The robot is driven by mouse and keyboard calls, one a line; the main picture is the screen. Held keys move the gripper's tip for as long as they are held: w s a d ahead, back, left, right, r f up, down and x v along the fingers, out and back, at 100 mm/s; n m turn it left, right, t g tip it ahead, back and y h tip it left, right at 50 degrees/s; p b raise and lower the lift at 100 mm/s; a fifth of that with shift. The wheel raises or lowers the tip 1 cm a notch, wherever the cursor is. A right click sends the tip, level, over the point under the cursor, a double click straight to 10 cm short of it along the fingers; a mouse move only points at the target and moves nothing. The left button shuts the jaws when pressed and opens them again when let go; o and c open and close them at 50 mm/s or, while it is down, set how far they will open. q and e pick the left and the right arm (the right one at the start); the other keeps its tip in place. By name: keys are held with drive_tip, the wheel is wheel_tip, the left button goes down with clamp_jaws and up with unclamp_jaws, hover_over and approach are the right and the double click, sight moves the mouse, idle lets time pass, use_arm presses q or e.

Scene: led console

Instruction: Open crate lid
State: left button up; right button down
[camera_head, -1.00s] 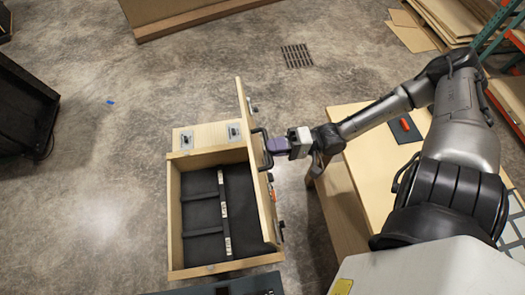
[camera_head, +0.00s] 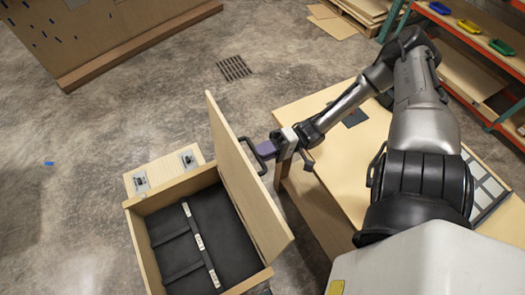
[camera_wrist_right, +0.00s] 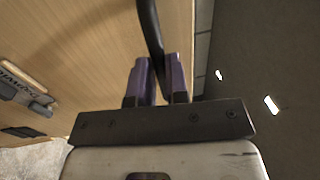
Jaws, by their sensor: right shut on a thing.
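The wooden crate (camera_head: 140,240) stands at the lower left of the head view, with a black divided lining inside. Its wooden lid (camera_head: 243,175) stands up, tilted, along the crate's right side, so the inside shows. My right gripper (camera_head: 264,150) is shut on the black lid handle (camera_head: 259,158) on the lid's outer face. In the right wrist view the handle (camera_wrist_right: 150,35) passes between the purple fingers (camera_wrist_right: 157,80), with the wooden lid face (camera_wrist_right: 90,45) behind it. My left gripper is not in view.
A wooden table (camera_head: 335,160) stands right of the crate, under my right arm. A shelf with coloured bins (camera_head: 468,26) is at the top right. A large wooden board (camera_head: 110,35) is at the top left. The concrete floor around the drain (camera_head: 234,68) is clear.

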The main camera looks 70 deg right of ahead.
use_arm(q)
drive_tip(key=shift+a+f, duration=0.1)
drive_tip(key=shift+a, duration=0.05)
use_arm(e)
drive_tip(key=shift+d+f, duration=0.15)
drive_tip(key=shift+f, duration=0.2)
drive_tip(key=c, duration=1.6)
unclamp_jaws()
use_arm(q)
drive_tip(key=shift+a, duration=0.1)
use_arm(e)
drive_tip(key=o, duration=0.5)
drive_tip(key=shift+r, duration=0.1)
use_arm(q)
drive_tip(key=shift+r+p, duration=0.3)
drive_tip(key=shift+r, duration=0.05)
use_arm(e)
drive_tip(key=v, duration=1.3)
drive_tip(key=shift+s+d, duration=0.2)
drive_tip(key=shift+s, duration=0.05)
